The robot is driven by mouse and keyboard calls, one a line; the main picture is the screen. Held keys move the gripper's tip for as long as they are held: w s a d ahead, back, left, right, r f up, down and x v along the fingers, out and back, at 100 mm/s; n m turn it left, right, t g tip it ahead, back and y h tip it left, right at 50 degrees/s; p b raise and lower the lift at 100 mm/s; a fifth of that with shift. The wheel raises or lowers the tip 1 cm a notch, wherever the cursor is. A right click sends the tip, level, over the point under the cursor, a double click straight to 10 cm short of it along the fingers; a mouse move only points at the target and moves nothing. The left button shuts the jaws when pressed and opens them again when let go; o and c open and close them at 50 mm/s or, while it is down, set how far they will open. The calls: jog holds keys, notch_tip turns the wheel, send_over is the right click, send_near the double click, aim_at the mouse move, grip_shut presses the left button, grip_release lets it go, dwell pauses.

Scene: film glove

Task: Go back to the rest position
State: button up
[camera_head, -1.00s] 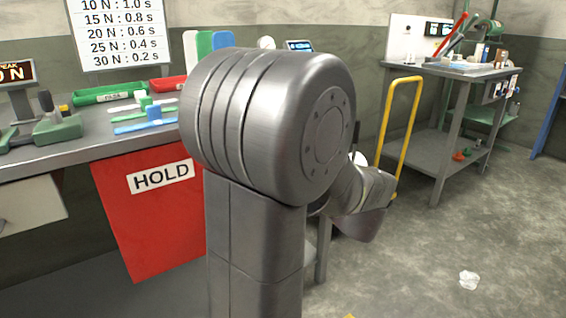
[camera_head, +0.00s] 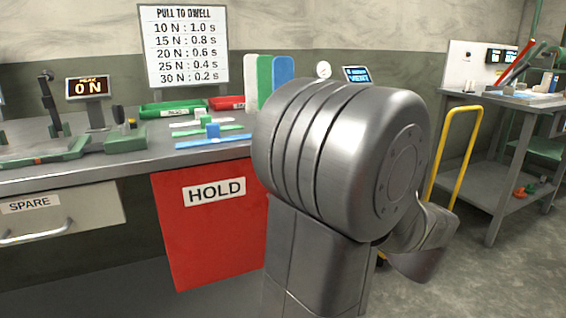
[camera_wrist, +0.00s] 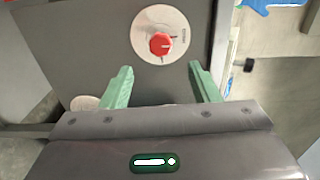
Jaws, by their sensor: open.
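My gripper (camera_wrist: 160,85) shows in the wrist view with its two green fingers apart and nothing between them. Beyond the fingertips, a red knob (camera_wrist: 161,44) on a round white dial plate (camera_wrist: 143,32) sits on a grey panel. The fingers do not appear to touch it. In the head view my arm is folded in the centre right, and the gripper itself is hidden behind it.
A grey workbench (camera_head: 60,178) runs along the left with a red HOLD panel (camera_head: 215,240) on its front. Green (camera_head: 165,110) and red (camera_head: 225,102) trays and coloured strips lie on it. A yellow handle (camera_head: 445,150) and a grey cart (camera_head: 485,190) stand at right.

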jog(key=b+x, duration=0.2)
jog(key=x, duration=0.9)
jog(key=shift+w, duration=0.25)
jog(key=shift+s, duration=0.1)
